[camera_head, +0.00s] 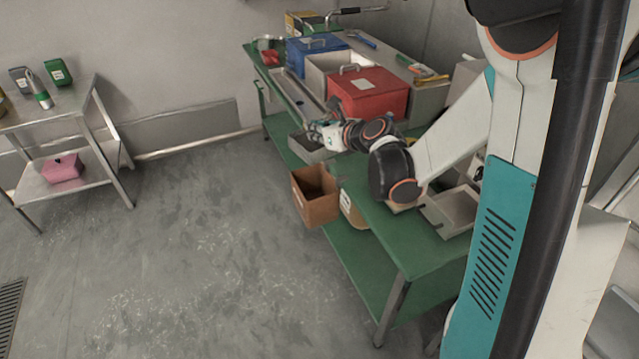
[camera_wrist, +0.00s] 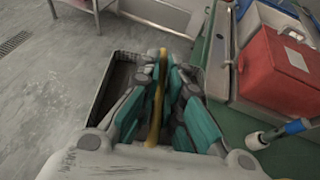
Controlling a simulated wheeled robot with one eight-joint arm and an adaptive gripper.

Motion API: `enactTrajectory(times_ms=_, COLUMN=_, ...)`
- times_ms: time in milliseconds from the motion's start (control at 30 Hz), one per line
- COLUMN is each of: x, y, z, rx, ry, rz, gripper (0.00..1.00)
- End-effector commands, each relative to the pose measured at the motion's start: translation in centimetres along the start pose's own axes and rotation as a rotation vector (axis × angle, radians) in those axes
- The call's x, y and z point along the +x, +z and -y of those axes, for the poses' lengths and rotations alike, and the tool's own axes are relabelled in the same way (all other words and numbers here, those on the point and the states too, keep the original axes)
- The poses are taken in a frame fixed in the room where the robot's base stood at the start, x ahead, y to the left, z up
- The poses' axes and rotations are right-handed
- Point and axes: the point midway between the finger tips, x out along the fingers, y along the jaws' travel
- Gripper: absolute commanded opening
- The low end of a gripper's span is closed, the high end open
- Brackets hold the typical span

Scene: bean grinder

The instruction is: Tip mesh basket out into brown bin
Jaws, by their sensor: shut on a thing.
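My gripper (camera_head: 322,133) is at the green bench's left edge in the head view. It is shut on the mesh basket (camera_head: 308,149), a grey, open-topped box that looks roughly level there. In the wrist view, a thin yellowish bar runs between the teal fingers of my gripper (camera_wrist: 160,75), and the basket's dark rim (camera_wrist: 103,91) lies beneath them. The basket's contents are hard to make out. The brown bin (camera_head: 316,209) is an open box at the bench's near left edge, nearer the camera than the basket. I cannot see the bin in the wrist view.
A red box (camera_head: 368,94), a blue box (camera_head: 310,49) and a long metal tray stand on the green bench (camera_head: 412,243). A grey tray (camera_head: 451,210) lies by my arm. A metal side table (camera_head: 28,118) stands at left. The floor between is clear.

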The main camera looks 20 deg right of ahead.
Motion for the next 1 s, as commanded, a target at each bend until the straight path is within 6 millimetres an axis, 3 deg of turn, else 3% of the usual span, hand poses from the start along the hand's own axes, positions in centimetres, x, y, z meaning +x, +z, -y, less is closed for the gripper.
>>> enactTrajectory(times_ms=100, x=3.4, y=-0.7, z=4.0, rx=0.002, ry=0.002, rz=-0.003, gripper=0.0)
enactTrajectory(times_ms=300, x=7.9, y=-2.0, z=10.5, rx=-0.001, ry=0.01, rz=-0.003, gripper=0.0)
enactTrajectory(times_ms=600, x=12.6, y=-4.7, z=19.2, rx=-0.008, ry=0.024, rz=0.005, gripper=0.0)
enactTrajectory(times_ms=800, x=13.6, y=-5.6, z=21.7, rx=-0.012, ry=0.029, rz=0.009, gripper=0.0)
enactTrajectory(times_ms=1000, x=13.8, y=-5.7, z=22.2, rx=-0.013, ry=0.031, rz=0.01, gripper=0.0)
